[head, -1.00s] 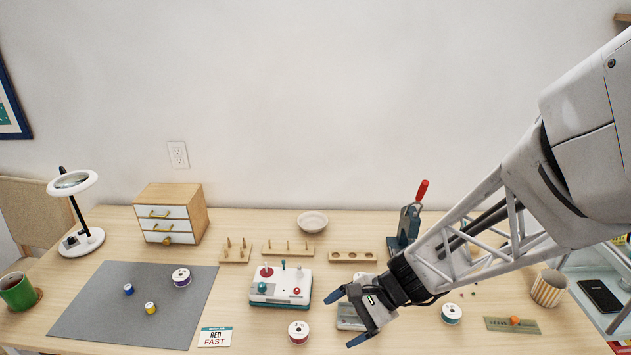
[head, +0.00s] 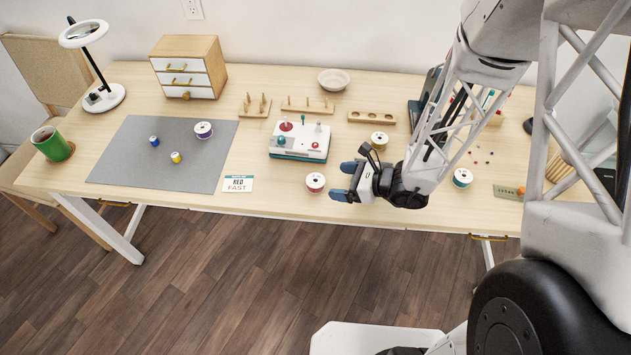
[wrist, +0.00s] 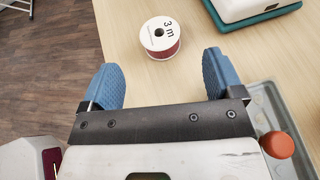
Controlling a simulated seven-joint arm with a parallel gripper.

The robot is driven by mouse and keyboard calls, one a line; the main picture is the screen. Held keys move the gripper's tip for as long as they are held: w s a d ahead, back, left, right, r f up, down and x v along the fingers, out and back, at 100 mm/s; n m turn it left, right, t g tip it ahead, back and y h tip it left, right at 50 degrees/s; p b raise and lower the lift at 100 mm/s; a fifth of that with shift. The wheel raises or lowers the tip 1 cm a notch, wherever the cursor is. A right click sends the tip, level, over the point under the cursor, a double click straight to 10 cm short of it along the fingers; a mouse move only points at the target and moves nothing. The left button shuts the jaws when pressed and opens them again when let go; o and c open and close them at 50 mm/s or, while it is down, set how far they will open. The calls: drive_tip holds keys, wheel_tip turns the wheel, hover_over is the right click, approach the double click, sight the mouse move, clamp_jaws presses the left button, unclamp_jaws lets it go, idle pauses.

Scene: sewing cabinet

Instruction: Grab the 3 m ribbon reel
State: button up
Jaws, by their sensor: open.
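The 3 m ribbon reel (wrist: 161,39) lies flat on the table in the wrist view, with "3 m" on its white top and red ribbon around its side. It also shows in the head view (head: 315,182) near the table's front edge. My gripper (wrist: 163,75) is open and empty. The reel is just beyond the gap between its blue fingertips, apart from them. In the head view my gripper (head: 345,182) is to the right of the reel, fingers pointing toward it.
A white and teal machine (head: 300,140) stands behind the reel. A "RED FAST" card (head: 238,184) lies to its left. Other reels stand on the grey mat (head: 130,168), behind my gripper (head: 379,141) and to its right (head: 462,178). A tray with an orange-red knob (wrist: 278,145) is beside my right finger.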

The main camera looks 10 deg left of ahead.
sight(313, 179)
idle(0.3)
drive_tip(key=shift+x, duration=1.25)
drive_tip(key=shift+a, duration=0.15)
drive_tip(key=shift+x, duration=2.55)
drive_tip(key=shift+f, duration=0.1)
drive_tip(key=c, duration=1)
